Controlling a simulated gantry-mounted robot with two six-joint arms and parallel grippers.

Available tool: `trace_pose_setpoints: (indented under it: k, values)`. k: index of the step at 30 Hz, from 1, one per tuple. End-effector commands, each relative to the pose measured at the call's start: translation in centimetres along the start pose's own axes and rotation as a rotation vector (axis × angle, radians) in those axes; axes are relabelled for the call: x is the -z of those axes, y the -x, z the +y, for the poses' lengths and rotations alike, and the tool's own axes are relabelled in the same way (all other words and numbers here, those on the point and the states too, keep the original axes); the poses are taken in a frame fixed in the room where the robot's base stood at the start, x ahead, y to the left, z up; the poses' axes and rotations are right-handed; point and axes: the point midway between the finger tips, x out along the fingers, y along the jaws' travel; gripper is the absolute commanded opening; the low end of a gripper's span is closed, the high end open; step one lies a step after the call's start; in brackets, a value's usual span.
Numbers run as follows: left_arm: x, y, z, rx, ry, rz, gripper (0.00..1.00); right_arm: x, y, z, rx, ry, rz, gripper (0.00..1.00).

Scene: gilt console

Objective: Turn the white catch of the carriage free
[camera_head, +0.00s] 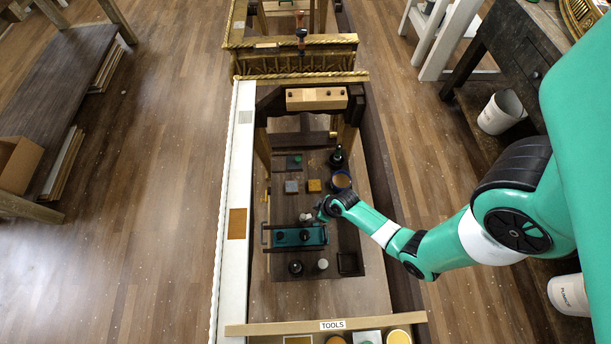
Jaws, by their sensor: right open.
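A teal carriage (288,237) with a dark knob on top sits between dark rails on the workboard inside the gilt console. A small pale piece (305,217) shows at the carriage's far edge; it may be the white catch, but it is too small to be sure. My right gripper (316,214) reaches in from the right, just beside this piece. It is open, and its fingertips are small and partly hidden by the wrist. I cannot tell whether they touch the piece. My left gripper is not in view.
A white round knob (322,264), a black knob (295,267) and a dark open box (350,263) stand nearer. A shelf marked TOOLS (354,324) crosses the front.

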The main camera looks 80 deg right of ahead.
Motion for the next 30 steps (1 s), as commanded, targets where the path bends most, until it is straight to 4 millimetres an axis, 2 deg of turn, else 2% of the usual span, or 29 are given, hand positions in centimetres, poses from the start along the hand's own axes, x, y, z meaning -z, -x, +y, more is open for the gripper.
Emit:
trace_pose_setpoints:
  k: [1,3,10,15,23,30]
  values:
    - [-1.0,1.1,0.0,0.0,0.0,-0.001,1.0,-0.2,-1.8,0.0,0.001,0.003,0.0,0.62]
    - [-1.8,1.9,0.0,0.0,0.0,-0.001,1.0,-0.2,-3.6,0.0,0.001,0.002,0.0,0.62]
    - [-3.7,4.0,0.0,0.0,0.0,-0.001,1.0,-0.2,-8.1,0.0,0.001,0.002,0.0,0.62]
    - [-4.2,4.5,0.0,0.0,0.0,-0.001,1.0,0.0,-9.3,0.0,0.0,0.001,0.001,0.62]
    - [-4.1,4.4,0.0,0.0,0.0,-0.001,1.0,0.1,-9.2,0.0,0.0,0.001,0.001,0.62]
    - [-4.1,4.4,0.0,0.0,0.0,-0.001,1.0,0.1,-9.2,0.0,0.0,0.001,0.001,0.18]
